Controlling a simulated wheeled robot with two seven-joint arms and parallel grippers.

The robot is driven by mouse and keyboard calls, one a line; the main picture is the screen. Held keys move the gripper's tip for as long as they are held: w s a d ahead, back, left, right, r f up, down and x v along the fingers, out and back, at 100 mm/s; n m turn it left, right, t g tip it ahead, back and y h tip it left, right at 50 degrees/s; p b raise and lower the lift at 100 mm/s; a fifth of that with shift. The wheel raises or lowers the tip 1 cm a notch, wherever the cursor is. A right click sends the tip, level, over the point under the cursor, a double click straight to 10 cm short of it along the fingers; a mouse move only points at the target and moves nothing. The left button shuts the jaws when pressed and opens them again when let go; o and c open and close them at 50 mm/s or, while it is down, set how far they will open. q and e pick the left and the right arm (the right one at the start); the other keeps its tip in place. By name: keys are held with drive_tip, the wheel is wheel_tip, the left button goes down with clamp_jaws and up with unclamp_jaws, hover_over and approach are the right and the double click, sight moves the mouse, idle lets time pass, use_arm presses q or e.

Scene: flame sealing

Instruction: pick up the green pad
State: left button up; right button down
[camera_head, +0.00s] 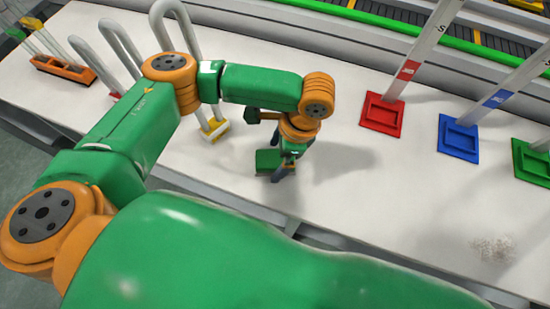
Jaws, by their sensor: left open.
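A green square pad (533,162) with a raised frame lies on the white table at the right edge, partly cut off by the picture. A pale upright strip stands at it. My left gripper (279,172) is open and points down over the middle of the table, well to the left of this pad. A small green flat piece (267,160) shows right beside the left gripper's fingers. I cannot tell whether it is a separate pad or part of the gripper. The fingers are partly hidden by the wrist. My right gripper is not in view.
A red pad (381,114) and a blue pad (458,139) with labelled strips stand right of the gripper. Curved white tubes (177,25) and an orange rack (64,68) are at the left. A pale granular patch (493,249) lies at lower right. The table's middle right is clear.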

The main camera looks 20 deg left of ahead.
sight(272, 159)
use_arm(q)
drive_tip(key=shift+f, duration=0.2)
idle(0.3)
drive_tip(key=c, duration=1.5)
drive_tip(key=shift+w, duration=0.1)
drive_tip(key=v, duration=0.4)
drive_tip(key=shift+s+a+r, duration=0.1)
drive_tip(key=shift+s+a, duration=0.15)
drive_tip(key=shift+a, duration=0.15)
drive_tip(key=s+r, duration=0.3)
drive_tip(key=s, duration=0.1)
drive_tip(key=s+d+r, duration=0.1)
drive_tip(key=s+r, duration=0.2)
drive_tip(key=s, duration=0.2)
drive_tip(key=s+d+r+p, duration=0.1)
drive_tip(key=s+r, duration=0.2)
drive_tip(key=s, duration=0.1)
drive_tip(key=shift+s+d+r, duration=0.25)
drive_tip(key=shift+s, duration=0.1)
